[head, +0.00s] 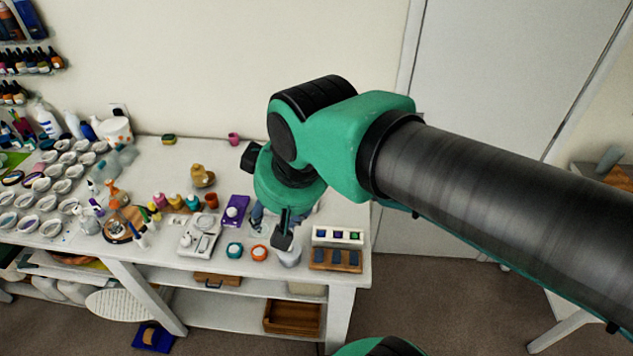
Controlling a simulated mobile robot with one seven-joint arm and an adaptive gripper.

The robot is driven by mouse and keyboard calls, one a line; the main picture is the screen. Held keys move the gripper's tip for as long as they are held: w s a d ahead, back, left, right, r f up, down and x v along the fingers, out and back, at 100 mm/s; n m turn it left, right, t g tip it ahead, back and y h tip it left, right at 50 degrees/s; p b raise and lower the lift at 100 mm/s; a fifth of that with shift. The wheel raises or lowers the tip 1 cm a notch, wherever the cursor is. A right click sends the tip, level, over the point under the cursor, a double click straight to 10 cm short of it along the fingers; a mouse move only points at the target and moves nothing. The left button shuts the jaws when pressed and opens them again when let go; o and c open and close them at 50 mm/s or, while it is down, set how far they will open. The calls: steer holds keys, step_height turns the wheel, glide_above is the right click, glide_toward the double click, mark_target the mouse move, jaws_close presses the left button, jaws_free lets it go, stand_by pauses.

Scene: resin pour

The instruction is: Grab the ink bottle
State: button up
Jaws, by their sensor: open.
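My gripper (283,236) points down over the right end of the white worktable (345,272). Its dark fingers are small and partly hidden by my wrist; they are open. A whitish cup (289,258) stands right under or just behind the fingertips; I cannot tell whether they touch. Several small bottles with coloured caps, one of them yellow (175,201), stand in a row left of my gripper. A white bottle (232,213) sits on a purple box there. Dark bottles (42,60) line the wall shelf. I cannot tell which one is the ink bottle.
A white scale (199,238), a teal-rimmed jar (234,250) and an orange-rimmed jar (259,253) stand left of my gripper. A rack of small coloured cubes (338,236) is at the right. Several white cups crowd the far left. The table's back strip is mostly clear.

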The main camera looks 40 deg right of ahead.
steer(key=w+d+f+n+g+p, duration=0.1)
steer(key=w+d+p, duration=0.1)
steer(key=w+d, duration=0.75)
steer(key=w+d+f+n+g+p, duration=0.15)
steer(key=w+d, duration=0.45)
steer(key=w, duration=0.7)
steer(key=w+d+f+g+p, duration=0.1)
steer(key=w+d+f, duration=0.4)
steer(key=d+f, duration=0.5)
steer(key=w+d+f+g+p, duration=0.1)
steer(key=w+d+f, duration=0.4)
steer(key=d+f, duration=0.5)
steer(key=shift+w+d+f+n+g+p, duration=0.25)
steer(key=shift+d+f+n+g+p, duration=0.15)
steer(key=shift+d+p, duration=0.55)
steer(key=shift+d+f, duration=0.1)
steer(key=shift+f, duration=0.05)
steer(key=shift+f, duration=4.15)
steer(key=shift+f, duration=0.1)
